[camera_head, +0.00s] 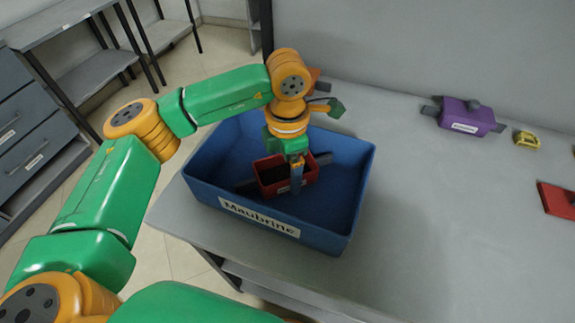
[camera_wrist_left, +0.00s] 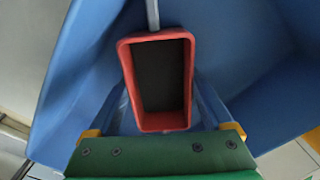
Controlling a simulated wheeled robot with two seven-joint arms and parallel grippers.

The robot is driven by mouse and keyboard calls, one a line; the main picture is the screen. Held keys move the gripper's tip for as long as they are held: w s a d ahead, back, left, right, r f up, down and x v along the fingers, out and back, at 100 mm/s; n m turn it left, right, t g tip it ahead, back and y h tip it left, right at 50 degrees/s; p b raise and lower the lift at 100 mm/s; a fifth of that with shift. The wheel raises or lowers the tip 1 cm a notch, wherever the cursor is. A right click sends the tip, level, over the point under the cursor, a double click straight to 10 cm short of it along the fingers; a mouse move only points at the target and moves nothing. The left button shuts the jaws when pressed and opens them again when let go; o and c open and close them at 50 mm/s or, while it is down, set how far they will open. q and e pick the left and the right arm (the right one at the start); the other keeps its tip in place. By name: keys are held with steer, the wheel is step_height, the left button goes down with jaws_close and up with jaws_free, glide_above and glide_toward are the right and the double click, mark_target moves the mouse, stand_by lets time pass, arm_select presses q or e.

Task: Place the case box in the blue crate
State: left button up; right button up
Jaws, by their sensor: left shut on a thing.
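A red open-topped box (camera_head: 272,176) with a dark inside, a pale label and dark side handles appears to be the case box; its label is too small to read. It is within the walls of the blue crate (camera_head: 344,205), which is labelled "Maubrine". I cannot tell whether it touches the crate floor. My left gripper (camera_head: 296,172) points down and is shut on this box. In the left wrist view the red box (camera_wrist_left: 187,60) shows between the fingers, with blue crate walls (camera_wrist_left: 75,60) around it. My right gripper is not in view.
The crate stands on a grey tabletop (camera_head: 420,220) near its left edge. A purple box (camera_head: 466,117) with handles, a small yellow item (camera_head: 526,139) and a red item (camera_head: 556,200) lie to the right. The table between them and the crate is clear.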

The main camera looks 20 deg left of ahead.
mark_target(288, 175)
arm_select(q)
steer(key=shift+f, duration=0.15)
steer(key=o, duration=1.2)
steer(key=shift+c, duration=0.2)
step_height(288, 175, up, 12)
steer(key=shift+r, duration=0.25)
